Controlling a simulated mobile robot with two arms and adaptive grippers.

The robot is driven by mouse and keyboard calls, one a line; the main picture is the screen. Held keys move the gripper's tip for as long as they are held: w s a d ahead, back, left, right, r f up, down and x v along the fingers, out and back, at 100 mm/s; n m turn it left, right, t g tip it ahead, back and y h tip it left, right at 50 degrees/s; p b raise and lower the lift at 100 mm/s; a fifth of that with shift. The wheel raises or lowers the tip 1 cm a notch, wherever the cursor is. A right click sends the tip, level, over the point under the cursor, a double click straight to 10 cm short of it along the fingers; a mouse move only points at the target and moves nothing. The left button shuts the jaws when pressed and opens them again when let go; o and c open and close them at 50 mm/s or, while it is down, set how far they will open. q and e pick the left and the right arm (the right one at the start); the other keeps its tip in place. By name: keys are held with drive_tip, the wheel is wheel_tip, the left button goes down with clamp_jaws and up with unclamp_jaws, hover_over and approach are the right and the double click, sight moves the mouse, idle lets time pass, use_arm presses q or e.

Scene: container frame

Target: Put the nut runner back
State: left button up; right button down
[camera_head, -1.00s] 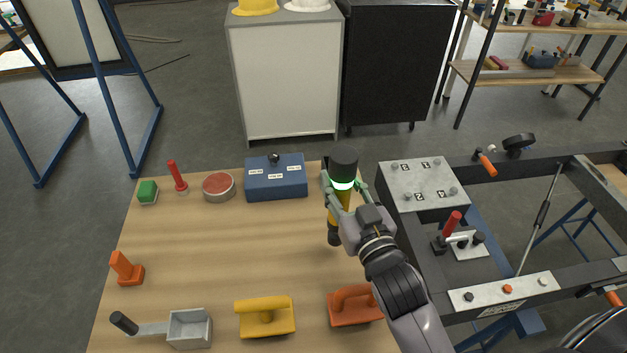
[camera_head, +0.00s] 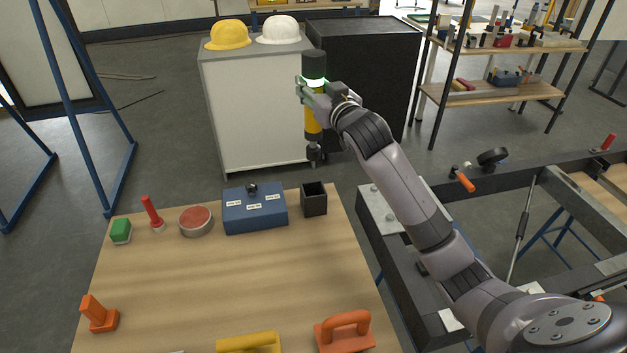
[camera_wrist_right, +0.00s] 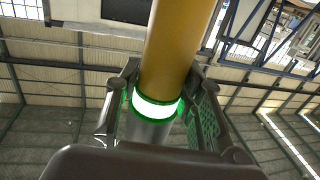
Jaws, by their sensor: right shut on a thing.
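The nut runner (camera_head: 312,122) has a yellow body, a black top, a glowing green-white ring and a dark tip pointing down. My right gripper (camera_head: 310,92) is shut on it near the ring and holds it upright in the air. In the head view its tip appears just above a black open-topped square holder (camera_head: 314,200) at the table's back right; they look apart. In the right wrist view the yellow body (camera_wrist_right: 178,50) and lit ring lie between the fingers (camera_wrist_right: 157,108). My left gripper is not in view.
On the wooden table (camera_head: 230,285), a blue box (camera_head: 255,212), a red-topped round tin (camera_head: 196,221), a red-handled tool (camera_head: 152,214) and a green block (camera_head: 121,231) line the back edge. Orange and yellow handled tools sit in front. A metal frame (camera_head: 385,225) stands at right. The table's middle is clear.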

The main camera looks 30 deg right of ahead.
hover_over(316, 157)
drive_tip(key=w, duration=0.2)
wheel_tip(316, 157, down, 13)
drive_tip(key=shift+s+d+r, duration=0.1)
drive_tip(key=shift+s+r, duration=0.05)
drive_tip(key=shift+r, duration=0.05)
drive_tip(key=shift+f, duration=2.7)
drive_tip(key=c, duration=1.5)
unclamp_jaws()
drive_tip(key=shift+f, duration=0.25)
drive_tip(key=o, duration=0.4)
drive_tip(key=shift+s, duration=0.1)
drive_tip(key=shift+r, duration=0.15)
